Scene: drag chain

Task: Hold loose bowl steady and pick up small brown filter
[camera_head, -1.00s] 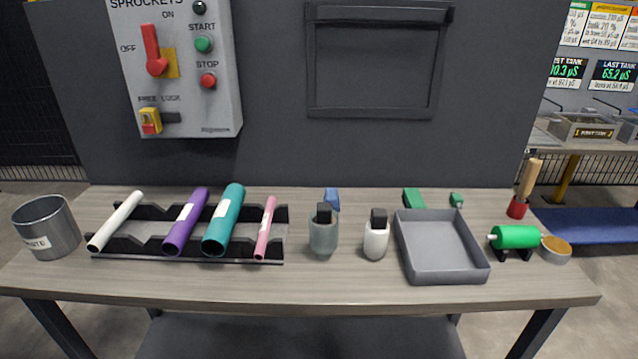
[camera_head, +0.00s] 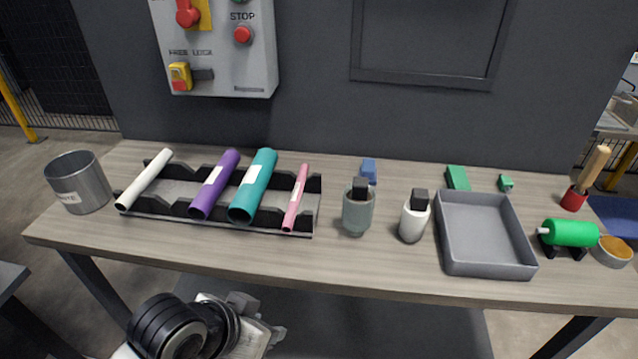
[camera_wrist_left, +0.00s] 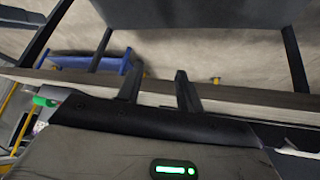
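A small round grey bowl (camera_head: 612,254) with a flat brown-orange surface inside stands at the far right end of the table. I cannot tell whether that brown surface is a filter, and no separate brown filter is clear. My left arm shows below the table's front edge in the head view, at lower left, well away from the bowl. Its fingertips are not clear there. In the left wrist view my left gripper (camera_wrist_left: 158,82) has its two dark fingers apart with nothing between them. My right gripper is in neither view.
A green roller (camera_head: 570,233) on a black stand sits beside the bowl. A grey tray (camera_head: 485,267), a white bottle (camera_head: 414,222) and a grey-green bottle (camera_head: 357,212) stand left of it. A black rack (camera_head: 312,205) holds coloured tubes. A metal bin (camera_head: 80,185) stands far left.

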